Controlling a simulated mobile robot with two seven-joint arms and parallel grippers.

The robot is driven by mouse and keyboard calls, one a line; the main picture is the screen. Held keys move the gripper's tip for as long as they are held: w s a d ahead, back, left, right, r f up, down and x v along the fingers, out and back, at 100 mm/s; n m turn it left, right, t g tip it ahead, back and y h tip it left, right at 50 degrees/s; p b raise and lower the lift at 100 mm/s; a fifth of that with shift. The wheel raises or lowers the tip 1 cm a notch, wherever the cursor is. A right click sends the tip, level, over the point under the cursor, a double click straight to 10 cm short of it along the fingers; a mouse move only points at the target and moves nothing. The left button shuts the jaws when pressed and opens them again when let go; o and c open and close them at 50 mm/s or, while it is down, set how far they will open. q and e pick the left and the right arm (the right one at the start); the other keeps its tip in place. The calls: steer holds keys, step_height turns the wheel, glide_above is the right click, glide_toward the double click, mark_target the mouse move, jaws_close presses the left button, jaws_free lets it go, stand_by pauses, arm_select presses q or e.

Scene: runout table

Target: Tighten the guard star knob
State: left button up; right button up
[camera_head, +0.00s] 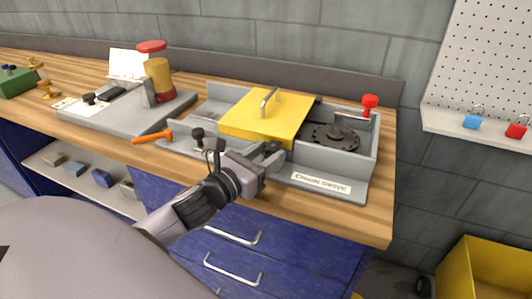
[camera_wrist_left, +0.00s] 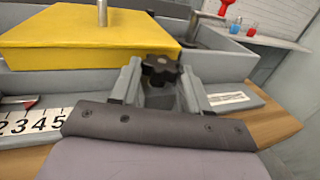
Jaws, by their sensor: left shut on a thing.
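The black star knob (camera_wrist_left: 160,69) sits at the front edge of the yellow guard (camera_wrist_left: 85,35) in the left wrist view. My left gripper (camera_wrist_left: 158,84) has a finger on each side of the knob and is shut on it. In the head view, the left gripper (camera_head: 266,158) reaches the front of the chain drive housing, and the dark knob (camera_head: 273,148) shows partly at its tips. The yellow guard (camera_head: 255,119) lies flat over the left and middle of the housing, its handle upright. My right gripper is in neither view.
An uncovered dark sprocket (camera_head: 335,137) and a red knob (camera_head: 370,102) are at the housing's right. A black knob on a post (camera_head: 198,135) and an orange-handled tool (camera_head: 152,137) are left of the gripper. A grey fixture plate (camera_head: 120,125) stands further left.

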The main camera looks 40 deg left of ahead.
arm_select(q)
steer(key=o, duration=1.1)
steer(key=shift+c, duration=0.2)
steer(key=shift+s, duration=0.1)
steer(key=shift+s+a+f+b, duration=0.1)
steer(key=shift+s+a+b, duration=0.05)
steer(key=shift+s, duration=1.45)
steer(key=shift+s+a+b, duration=0.1)
steer(key=shift+s+b, duration=0.05)
steer(key=shift+s, duration=1.7)
